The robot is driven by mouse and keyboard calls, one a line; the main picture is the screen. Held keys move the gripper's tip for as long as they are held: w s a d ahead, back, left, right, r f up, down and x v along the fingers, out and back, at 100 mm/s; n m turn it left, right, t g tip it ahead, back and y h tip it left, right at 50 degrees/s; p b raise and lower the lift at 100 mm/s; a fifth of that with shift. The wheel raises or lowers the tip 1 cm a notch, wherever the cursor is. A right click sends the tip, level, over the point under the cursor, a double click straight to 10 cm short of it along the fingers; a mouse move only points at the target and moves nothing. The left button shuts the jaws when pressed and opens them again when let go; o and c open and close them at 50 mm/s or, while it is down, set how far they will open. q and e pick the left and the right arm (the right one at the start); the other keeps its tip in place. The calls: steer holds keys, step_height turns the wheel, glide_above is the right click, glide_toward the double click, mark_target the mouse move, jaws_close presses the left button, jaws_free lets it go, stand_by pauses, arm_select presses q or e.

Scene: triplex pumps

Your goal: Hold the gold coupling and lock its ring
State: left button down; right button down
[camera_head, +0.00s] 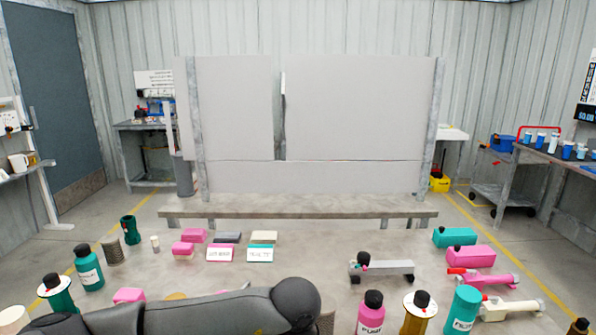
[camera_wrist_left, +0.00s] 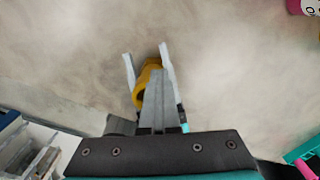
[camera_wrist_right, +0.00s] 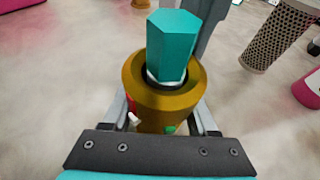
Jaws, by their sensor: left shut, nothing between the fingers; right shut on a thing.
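The gold coupling (camera_wrist_right: 165,95) stands in the middle of the right wrist view, a thick ring-shaped body with a teal hexagonal piece (camera_wrist_right: 172,45) rising from its bore. My right gripper (camera_wrist_right: 165,112) is shut on it, one finger on each side. Red and green marks and a small white stub show low on its side. The head view shows neither gripper clearly.
A perforated grey cylinder (camera_wrist_right: 277,35) stands at the right in the right wrist view. In the head view, bottles, blocks and a grey clamp-like tool (camera_head: 382,270) lie on the table, with clear space in its middle. My dark arm covers the lower left.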

arm_select(q)
steer(key=shift+s+a, duration=0.2)
steer(key=shift+s, duration=0.05)
steer(key=shift+s+a, duration=0.45)
steer(key=shift+a, duration=0.35)
steer(key=shift+s+a+f, duration=0.1)
steer(key=shift+s, duration=0.25)
steer(key=shift+a, duration=0.15)
step_height(320, 180, up, 6)
steer(key=w, duration=0.1)
steer(key=shift+a, duration=0.3)
stand_by(0.6)
